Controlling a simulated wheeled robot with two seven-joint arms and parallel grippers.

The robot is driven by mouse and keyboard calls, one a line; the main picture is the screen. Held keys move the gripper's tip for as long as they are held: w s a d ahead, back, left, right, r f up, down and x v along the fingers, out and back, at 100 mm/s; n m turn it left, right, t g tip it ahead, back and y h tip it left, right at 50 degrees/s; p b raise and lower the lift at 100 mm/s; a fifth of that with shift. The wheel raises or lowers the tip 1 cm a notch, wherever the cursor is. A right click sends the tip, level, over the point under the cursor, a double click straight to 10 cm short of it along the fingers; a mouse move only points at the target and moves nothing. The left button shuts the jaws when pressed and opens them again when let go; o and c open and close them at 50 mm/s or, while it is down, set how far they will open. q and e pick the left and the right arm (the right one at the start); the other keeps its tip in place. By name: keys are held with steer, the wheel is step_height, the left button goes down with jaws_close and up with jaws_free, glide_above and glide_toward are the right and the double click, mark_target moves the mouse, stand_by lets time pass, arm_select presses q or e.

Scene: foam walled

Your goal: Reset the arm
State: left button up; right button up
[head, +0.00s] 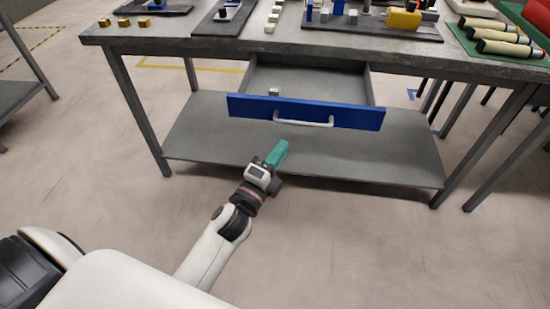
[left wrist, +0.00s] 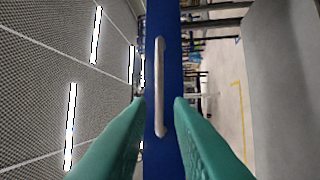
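My left gripper (head: 279,152) has teal fingers and is in front of the workbench, just below and in front of the open drawer (head: 306,112). The drawer has a blue front with a pale bar handle (head: 303,121). In the left wrist view the teal fingers (left wrist: 160,103) are apart, with the handle (left wrist: 160,85) seen upright between them against the blue front (left wrist: 172,155). The fingers look empty; how far they stand from the handle is hard to tell. A small pale block (head: 274,92) lies in the drawer. My right gripper is not in view.
The grey workbench (head: 180,40) carries blocks, a yellow tool (head: 402,18) and several cream cylinders (head: 510,48) on a green mat. A lower shelf (head: 215,125) runs under the drawer. The floor (head: 90,180) left of the bench is clear.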

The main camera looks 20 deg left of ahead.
arm_select(q)
steer(key=shift+v, duration=1.05)
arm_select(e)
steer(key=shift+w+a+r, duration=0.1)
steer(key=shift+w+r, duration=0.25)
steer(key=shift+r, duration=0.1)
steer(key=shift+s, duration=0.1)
